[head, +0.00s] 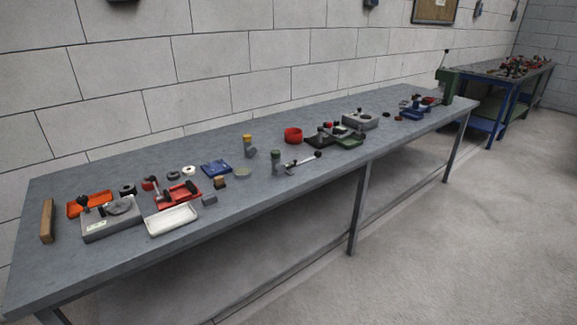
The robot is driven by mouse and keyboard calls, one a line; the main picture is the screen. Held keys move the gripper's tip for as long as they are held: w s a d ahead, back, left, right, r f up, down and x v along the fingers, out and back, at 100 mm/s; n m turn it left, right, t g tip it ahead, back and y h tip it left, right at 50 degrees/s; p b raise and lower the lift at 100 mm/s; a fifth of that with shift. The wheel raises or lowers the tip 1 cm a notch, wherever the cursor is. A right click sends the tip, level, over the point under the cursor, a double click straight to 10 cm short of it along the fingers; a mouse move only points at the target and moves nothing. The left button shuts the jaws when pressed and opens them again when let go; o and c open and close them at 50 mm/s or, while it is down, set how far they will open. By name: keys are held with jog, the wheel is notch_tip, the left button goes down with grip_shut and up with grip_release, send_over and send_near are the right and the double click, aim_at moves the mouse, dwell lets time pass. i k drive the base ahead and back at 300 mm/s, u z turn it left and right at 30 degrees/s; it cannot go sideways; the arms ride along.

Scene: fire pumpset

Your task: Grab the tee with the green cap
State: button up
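The tee with the green cap (276,161) stands upright on the long grey workbench (225,212), near its front edge and around the middle of the picture. Its body is grey and its top is dull green. A similar grey tee with a yellow cap (248,146) stands a little behind it and to the left. A rod-like tool with a dark knob (302,160) lies just right of the green-capped tee; I cannot tell whether they touch. My gripper is not in view.
A red ring (293,135) stands behind the rod. A blue tray (216,168), a red tray (178,194), a white tray (171,220) and an orange tray (90,204) lie to the left. A grey fixture (360,121) is right. Open floor (430,230) lies in front.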

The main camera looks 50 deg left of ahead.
aim_at(278, 168)
jog(key=i, duration=1.65)
jog(key=u, duration=0.6)
jog(key=i, duration=1.15)
jog(key=u, duration=1.55)
jog(key=i, duration=0.9)
jog(key=u, duration=0.85)
